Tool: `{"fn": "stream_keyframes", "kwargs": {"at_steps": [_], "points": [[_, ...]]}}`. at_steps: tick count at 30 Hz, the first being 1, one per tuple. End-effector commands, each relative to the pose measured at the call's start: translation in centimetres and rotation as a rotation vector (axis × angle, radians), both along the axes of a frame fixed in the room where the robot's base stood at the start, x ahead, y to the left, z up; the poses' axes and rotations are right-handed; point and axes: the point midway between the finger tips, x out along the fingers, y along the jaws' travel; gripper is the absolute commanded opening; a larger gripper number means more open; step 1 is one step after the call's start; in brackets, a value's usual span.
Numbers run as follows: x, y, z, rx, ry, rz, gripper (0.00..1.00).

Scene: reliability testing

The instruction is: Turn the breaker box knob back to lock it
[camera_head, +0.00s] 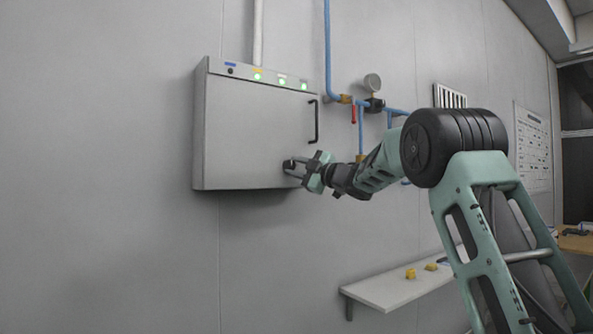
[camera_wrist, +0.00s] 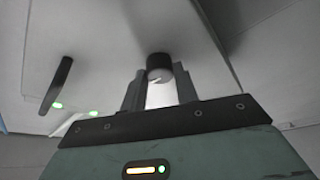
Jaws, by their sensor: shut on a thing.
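The grey breaker box (camera_head: 250,130) is mounted on the wall at the left of the head view, and its door looks closed. Its dark round knob (camera_head: 289,166) is at the lower right of the door. In the wrist view the knob (camera_wrist: 159,66) sits between the tips of the two fingers. My gripper (camera_head: 294,170) is shut on the knob, reaching in from the right; its fingers also show in the wrist view (camera_wrist: 159,88). The fingers partly hide the knob, and I cannot tell its exact turn angle.
A black door handle (camera_head: 314,120) stands out above the knob; it also shows in the wrist view (camera_wrist: 57,85). A shelf (camera_head: 390,291) with yellow pieces is below.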

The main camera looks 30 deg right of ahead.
Motion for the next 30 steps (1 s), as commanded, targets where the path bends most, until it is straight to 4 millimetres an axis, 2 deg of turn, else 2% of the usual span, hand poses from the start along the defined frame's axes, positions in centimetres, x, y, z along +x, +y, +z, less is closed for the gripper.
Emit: {"fn": "stream_keyframes", "kwargs": {"at_steps": [20, 21, 22, 23, 30], "points": [[0.01, 0.01, 0.05, -0.059, -0.003, 0.000, 0.07], [0.01, 0.01, 0.05, -0.059, -0.003, 0.000, 0.41], [0.01, 0.01, 0.05, -0.059, -0.003, 0.000, 0.49], [0.01, 0.01, 0.05, -0.059, -0.003, 0.000, 0.52], [-0.01, 0.00, 0.04, -0.058, -0.003, 0.000, 0.52]]}}
